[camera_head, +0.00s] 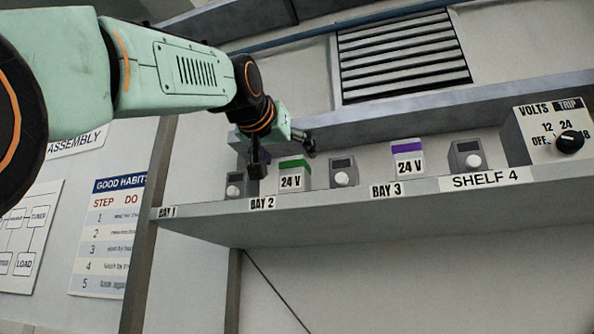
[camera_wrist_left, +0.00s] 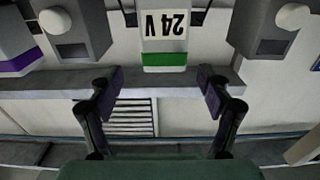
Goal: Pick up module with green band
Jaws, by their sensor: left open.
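The module with the green band (camera_head: 292,180) is a white block marked 24 V. It stands upright on the shelf by the BAY 2 label. In the left wrist view the module (camera_wrist_left: 164,44) appears upside down, its green band facing the gripper, centred between the fingers. My left gripper (camera_head: 283,154) is open, just above and around the top of the module in the head view. In the left wrist view the fingers of the gripper (camera_wrist_left: 162,84) are spread wide with nothing between them, and contact with the module is not visible. My right gripper is not in view.
Grey knob boxes (camera_head: 343,171) stand on both sides of the module on the shelf (camera_head: 330,214). A purple-banded 24 V module (camera_head: 408,165) stands by BAY 3. A volts selector box (camera_head: 545,140) is at the right end. A vent (camera_head: 403,55) is on the wall above.

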